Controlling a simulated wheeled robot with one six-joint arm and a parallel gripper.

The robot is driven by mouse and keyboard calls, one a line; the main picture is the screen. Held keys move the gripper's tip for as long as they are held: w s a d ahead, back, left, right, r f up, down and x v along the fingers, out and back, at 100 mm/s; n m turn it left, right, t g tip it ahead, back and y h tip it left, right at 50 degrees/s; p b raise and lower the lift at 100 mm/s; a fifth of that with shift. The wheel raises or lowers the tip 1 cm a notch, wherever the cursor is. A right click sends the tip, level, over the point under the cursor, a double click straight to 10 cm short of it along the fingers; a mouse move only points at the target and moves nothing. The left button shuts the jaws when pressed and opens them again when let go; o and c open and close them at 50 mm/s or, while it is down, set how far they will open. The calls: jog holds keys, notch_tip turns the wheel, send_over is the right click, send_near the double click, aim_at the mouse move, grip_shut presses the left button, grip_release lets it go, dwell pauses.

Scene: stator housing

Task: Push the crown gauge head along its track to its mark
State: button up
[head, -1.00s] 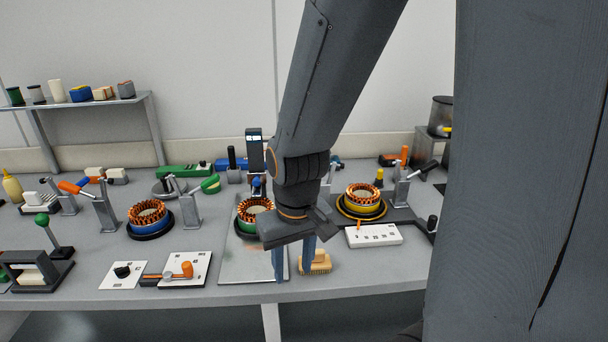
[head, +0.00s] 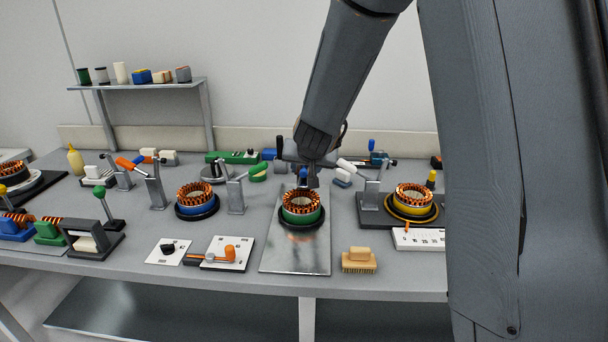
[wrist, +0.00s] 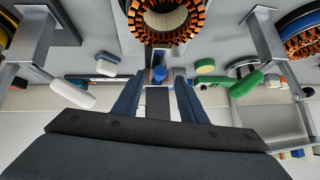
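The green-based stator (head: 302,214) with copper windings stands on a bare metal plate (head: 290,259). A small blue-topped part (head: 303,175), apparently the crown gauge head, stands just behind it, partly hidden by my gripper. In the wrist view the blue part (wrist: 159,73) lies between the finger ends, below the stator's copper ring (wrist: 170,22). My gripper (head: 311,183) is just behind and above the stator. In the wrist view my gripper (wrist: 158,82) has its two fingers apart. I cannot tell whether they touch the blue part. The track and its mark cannot be made out.
Lever clamps flank the stator, one with a green handle (head: 258,173) and one with a white handle (head: 346,165). A blue-based stator (head: 196,201) stands left and a yellow-based one (head: 413,202) right. A brush (head: 359,260) lies beside the plate. The front of the plate is clear.

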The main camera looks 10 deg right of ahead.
aim_at(304, 173)
jog(key=shift+x, duration=1.6)
grip_shut()
